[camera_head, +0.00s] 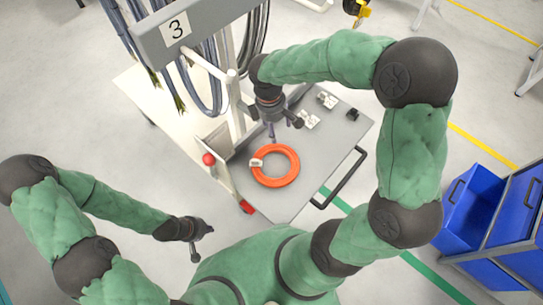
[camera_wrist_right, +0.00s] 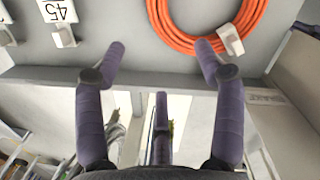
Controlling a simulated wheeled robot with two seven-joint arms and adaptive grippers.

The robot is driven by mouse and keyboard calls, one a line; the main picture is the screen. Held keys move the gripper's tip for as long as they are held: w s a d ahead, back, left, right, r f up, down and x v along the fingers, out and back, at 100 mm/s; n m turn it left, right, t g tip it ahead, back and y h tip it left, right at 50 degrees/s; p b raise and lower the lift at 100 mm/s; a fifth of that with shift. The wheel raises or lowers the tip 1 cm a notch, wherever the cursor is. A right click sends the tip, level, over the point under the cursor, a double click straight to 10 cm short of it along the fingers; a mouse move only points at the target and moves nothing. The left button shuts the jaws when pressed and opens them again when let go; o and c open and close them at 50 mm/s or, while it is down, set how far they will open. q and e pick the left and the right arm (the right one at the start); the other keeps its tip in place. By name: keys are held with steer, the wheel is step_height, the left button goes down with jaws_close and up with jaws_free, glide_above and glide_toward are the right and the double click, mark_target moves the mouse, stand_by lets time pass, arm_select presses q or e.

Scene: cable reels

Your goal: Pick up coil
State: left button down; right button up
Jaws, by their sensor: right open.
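An orange coil (camera_head: 293,168) lies flat on the grey top of a cart (camera_head: 328,150), with a white tag (camera_head: 256,163) on its left side. In the right wrist view, part of the coil (camera_wrist_right: 163,32) shows at the top, and its white tag (camera_wrist_right: 230,40) is near one fingertip. My right gripper (camera_head: 284,127) is open and empty, above the cart just beyond the coil. Its spread purple fingers (camera_wrist_right: 160,48) show in the wrist view. My left gripper (camera_head: 203,242) is off the cart at the lower left, fingers apart and empty.
Small white parts (camera_head: 310,120) lie on the cart top near its far edge. A post and a sign marked 3 (camera_head: 176,29) with hanging grey cables (camera_head: 210,75) stand behind at the left. A black handle (camera_head: 342,180) is on the cart's right side. Blue bins (camera_head: 470,205) stand at the right.

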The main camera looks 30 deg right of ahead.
steer(key=b, duration=0.1)
glide_above(278, 145)
steer(key=f, duration=0.4)
steer(key=shift+w+a+f, duration=0.1)
steer(key=shift+a, duration=0.15)
steer(key=shift+d+f+b, duration=0.15)
steer(key=shift+f+b, duration=0.65)
steer(key=shift+f, duration=0.7)
steer(key=shift+d+f+b, duration=0.1)
steer(key=shift+f+b, duration=0.7)
steer(key=shift+f, duration=0.7)
steer(key=shift+r, duration=0.1)
jaws_close()
